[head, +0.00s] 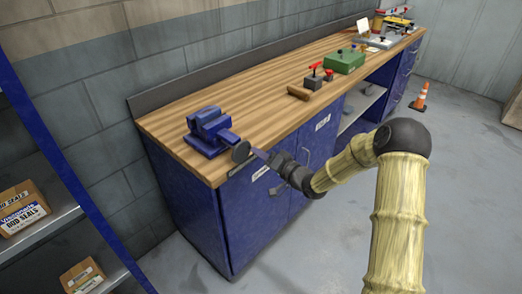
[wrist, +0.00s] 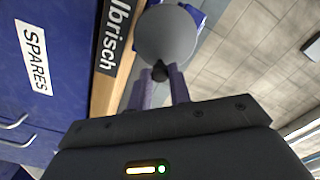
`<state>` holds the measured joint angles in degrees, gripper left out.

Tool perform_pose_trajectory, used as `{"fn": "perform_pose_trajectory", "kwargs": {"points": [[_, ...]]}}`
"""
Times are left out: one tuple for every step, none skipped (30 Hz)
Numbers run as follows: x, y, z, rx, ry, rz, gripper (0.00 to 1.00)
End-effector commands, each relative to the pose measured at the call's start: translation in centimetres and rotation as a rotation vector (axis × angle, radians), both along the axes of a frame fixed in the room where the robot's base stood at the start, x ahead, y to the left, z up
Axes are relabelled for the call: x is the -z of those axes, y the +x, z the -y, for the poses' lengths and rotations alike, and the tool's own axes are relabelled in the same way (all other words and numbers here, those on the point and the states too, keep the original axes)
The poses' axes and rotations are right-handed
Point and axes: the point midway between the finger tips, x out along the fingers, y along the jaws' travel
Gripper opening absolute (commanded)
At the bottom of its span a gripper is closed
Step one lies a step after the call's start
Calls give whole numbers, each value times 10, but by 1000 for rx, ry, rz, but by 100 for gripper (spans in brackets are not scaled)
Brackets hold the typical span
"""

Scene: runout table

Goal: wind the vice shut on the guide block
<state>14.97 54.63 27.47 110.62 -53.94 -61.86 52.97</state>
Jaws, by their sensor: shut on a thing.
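The blue vice (head: 208,130) stands on the near left end of the wooden bench. Its round grey handwheel (head: 241,152) faces the front of the bench; in the wrist view the wheel (wrist: 167,35) fills the top middle, with a dark knob (wrist: 160,71) at its lower edge. My gripper (head: 262,156) is at the wheel. In the wrist view its two fingers (wrist: 161,78) are shut on the knob, one on each side. Some blue of the vice shows behind the wheel. I cannot make out the guide block or the jaw gap in either view.
The wooden bench (head: 262,97) has blue cabinets below. Further along it lie a brown wooden piece (head: 299,92), a grey block with a red handle (head: 313,82) and a green box (head: 345,62). A shelf rack (head: 62,200) with cartons stands at left. An orange cone (head: 420,98) stands on the floor.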

Motion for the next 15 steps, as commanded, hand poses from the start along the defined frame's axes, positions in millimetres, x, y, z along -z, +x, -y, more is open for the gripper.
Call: {"fn": "perform_pose_trajectory", "kwargs": {"points": [[-2,0,0,-1,21,-33,0],[-1,0,0,-1,36,-52,0],[0,0,0,-1,57,-76,0],[1,0,0,-1,69,-93,0],[2,0,0,-1,80,-107,0],[3,0,0,-1,90,-120,0],[4,0,0,-1,94,-125,0],[5,0,0,-1,96,-128,0],[5,0,0,-1,96,-129,0],[5,0,0,-1,96,-128,0],[6,0,0,-1,96,-128,0],[6,0,0,-1,95,-127,0],[5,0,0,-1,95,-127,0],[5,0,0,-1,95,-127,0],[5,0,0,-1,96,-129,0]]}}
